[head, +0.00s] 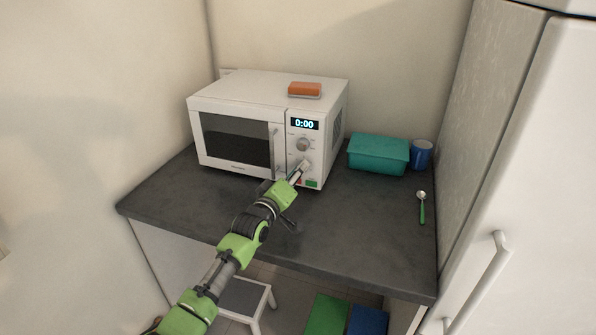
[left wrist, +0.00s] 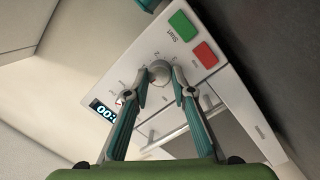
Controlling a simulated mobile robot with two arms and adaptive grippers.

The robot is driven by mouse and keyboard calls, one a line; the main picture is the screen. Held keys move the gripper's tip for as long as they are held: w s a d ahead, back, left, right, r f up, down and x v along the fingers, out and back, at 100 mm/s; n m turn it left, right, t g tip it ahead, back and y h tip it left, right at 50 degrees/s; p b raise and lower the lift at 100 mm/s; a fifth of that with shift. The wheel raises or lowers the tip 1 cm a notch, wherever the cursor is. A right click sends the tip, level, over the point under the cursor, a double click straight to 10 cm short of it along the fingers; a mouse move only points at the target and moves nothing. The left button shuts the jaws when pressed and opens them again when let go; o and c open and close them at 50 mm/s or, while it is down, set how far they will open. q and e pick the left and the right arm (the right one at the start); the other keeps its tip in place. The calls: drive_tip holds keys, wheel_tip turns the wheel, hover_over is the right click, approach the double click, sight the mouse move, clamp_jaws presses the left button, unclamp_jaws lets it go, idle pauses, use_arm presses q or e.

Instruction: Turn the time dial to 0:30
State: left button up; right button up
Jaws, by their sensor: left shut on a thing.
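The white microwave (head: 236,98) stands on the counter, and its display (head: 304,124) reads 0:00. An upper dial (head: 303,144) is in plain view below the display. In the left wrist view, the lower dial (left wrist: 159,71), the one nearer the green and red buttons, sits between the fingertips of my left gripper (left wrist: 160,78). The gripper is shut on that dial. In the head view, my left gripper (head: 301,168) reaches the lower part of the panel and partly hides this dial. The dial labels are too small to read surely. My right gripper is not in view.
A green Start button (left wrist: 184,25) and a red button (left wrist: 206,54) lie close to the fingers. An orange-topped sponge (head: 305,89) lies on the microwave. A teal box (head: 378,154), blue mug (head: 421,155) and green-handled spoon (head: 422,208) are to the right. The front counter is clear.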

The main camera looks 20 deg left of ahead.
use_arm(q)
drive_tip(key=shift+m+g+p, duration=0.3)
drive_tip(key=shift+m+p, duration=0.55)
drive_tip(key=shift+m, duration=1.45)
drive_tip(key=o, duration=1.1)
drive_tip(key=shift+o, duration=0.2)
drive_tip(key=s+a, duration=0.1)
drive_tip(key=s, duration=1.1)
drive_tip(key=shift+a+r, duration=0.25)
drive_tip(key=shift+r, duration=0.1)
drive_tip(key=shift+f, duration=0.1)
